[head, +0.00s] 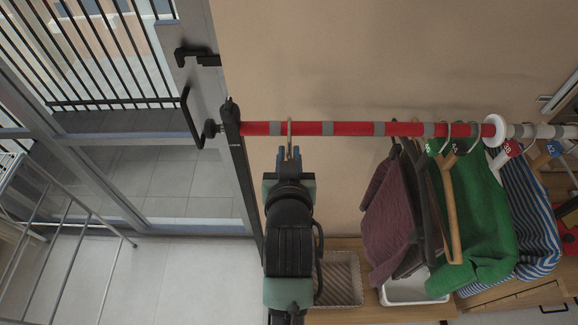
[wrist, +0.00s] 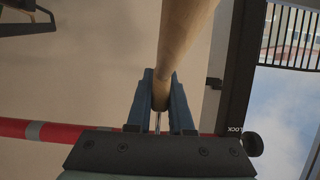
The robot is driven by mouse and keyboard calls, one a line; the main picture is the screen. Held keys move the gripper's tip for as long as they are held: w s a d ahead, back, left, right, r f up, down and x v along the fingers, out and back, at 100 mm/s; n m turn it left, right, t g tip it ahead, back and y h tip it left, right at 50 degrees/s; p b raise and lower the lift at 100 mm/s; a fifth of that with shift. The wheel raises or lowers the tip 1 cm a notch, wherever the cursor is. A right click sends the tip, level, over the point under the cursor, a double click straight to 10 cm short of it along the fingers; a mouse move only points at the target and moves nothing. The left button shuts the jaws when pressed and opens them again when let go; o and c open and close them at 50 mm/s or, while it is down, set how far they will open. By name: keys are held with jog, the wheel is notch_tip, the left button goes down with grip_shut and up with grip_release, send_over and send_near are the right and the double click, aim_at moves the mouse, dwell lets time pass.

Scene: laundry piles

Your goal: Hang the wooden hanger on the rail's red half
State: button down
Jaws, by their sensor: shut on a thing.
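My gripper (head: 289,156) is just below the left part of the rail's red half (head: 350,129) in the head view. In the wrist view, my gripper (wrist: 161,88) is shut on the wooden hanger (wrist: 183,40), holding its round bar near the metal hook. The hook (head: 290,128) crosses the red rail at its left part in the head view. I cannot tell if it rests on the rail or only passes close to it. The hanger's wooden body is hidden behind my gripper in the head view. The red rail (wrist: 55,133) also shows in the wrist view.
A white ring (head: 495,130) divides the red half from the white half (head: 535,131). Purple (head: 388,205), dark and green (head: 485,225) garments hang right of my gripper, with a striped one beyond. The rail between my gripper and them is clear. A dark post (head: 243,180) stands left.

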jog(key=shift+w+f+b, duration=0.15)
jog(key=shift+w+b, duration=0.4)
jog(key=shift+w, duration=1)
jog(key=shift+f+b, duration=0.8)
jog(key=shift+f, duration=0.35)
jog(key=c, duration=0.7)
grip_release()
jog(key=shift+s, duration=0.1)
jog(key=shift+c, duration=0.2)
jog(key=shift+s+p, duration=1.15)
jog(key=shift+s, duration=4.35)
